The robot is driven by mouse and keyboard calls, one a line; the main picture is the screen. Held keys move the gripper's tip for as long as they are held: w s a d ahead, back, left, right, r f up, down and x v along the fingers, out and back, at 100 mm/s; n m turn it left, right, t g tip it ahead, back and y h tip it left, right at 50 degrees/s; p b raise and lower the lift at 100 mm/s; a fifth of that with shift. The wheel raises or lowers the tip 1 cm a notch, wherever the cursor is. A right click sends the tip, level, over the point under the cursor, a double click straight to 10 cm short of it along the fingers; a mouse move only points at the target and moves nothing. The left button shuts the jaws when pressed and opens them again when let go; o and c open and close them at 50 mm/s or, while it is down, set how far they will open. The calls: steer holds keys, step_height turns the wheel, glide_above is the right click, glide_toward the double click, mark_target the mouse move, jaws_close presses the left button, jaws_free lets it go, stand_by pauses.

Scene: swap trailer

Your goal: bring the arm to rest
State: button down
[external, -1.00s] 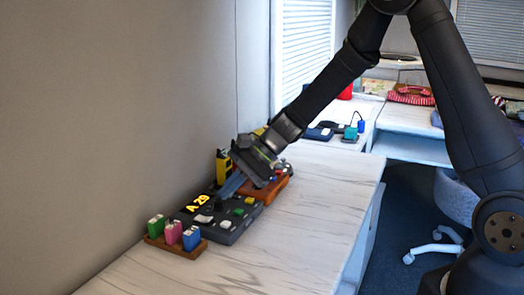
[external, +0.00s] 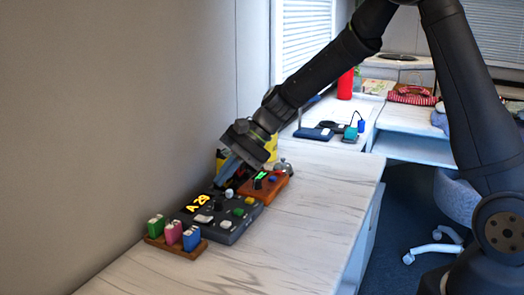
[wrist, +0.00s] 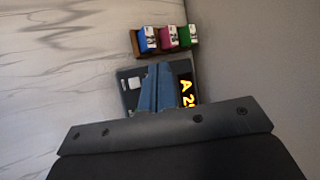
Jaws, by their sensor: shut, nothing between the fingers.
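My gripper (external: 224,177) is above the back end of the dark grey control box (external: 226,234), with its blue fingers pointing down and to the left. It is shut with nothing between the fingers. In the wrist view the closed blue fingers (wrist: 157,88) cover part of the dark box (wrist: 129,76). The box has a lit yellow display (external: 199,203) reading "A 29" and several knobs and buttons.
A wooden rack (external: 175,246) with green, pink and blue blocks stands in front of the box. An orange-brown box (external: 275,192) with a green display and a silver bell (external: 285,168) are behind. A wall runs along the left. The right of the counter is clear.

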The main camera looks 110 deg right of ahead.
steer(key=shift+w+a+r+n+g+y, duration=0.15)
steer(key=shift+r+n+g, duration=0.7)
steer(key=shift+n, duration=1.3)
steer(key=shift+w+a+r+n+g+y, duration=0.1)
steer(key=shift+r+n+g, duration=0.35)
steer(key=shift+n+g, duration=1.25)
steer(key=shift+w+a+r+n+g+y, duration=0.15)
steer(key=shift+r+n+g, duration=0.5)
steer(key=shift+n, duration=1.9)
steer(key=c, duration=0.8)
jaws_free()
steer(key=o, duration=0.3)
steer(key=shift+d+r, duration=0.1)
steer(key=o, duration=0.5)
steer(key=s+d+r+n+g+h, duration=0.3)
steer(key=d+r+h, duration=0.2)
steer(key=d+r, duration=0.1)
steer(key=shift+r+h, duration=0.3)
steer(key=shift+r, duration=0.2)
steer(key=x, duration=0.9)
steer(key=shift+d+f, duration=0.15)
steer(key=shift+f, duration=0.2)
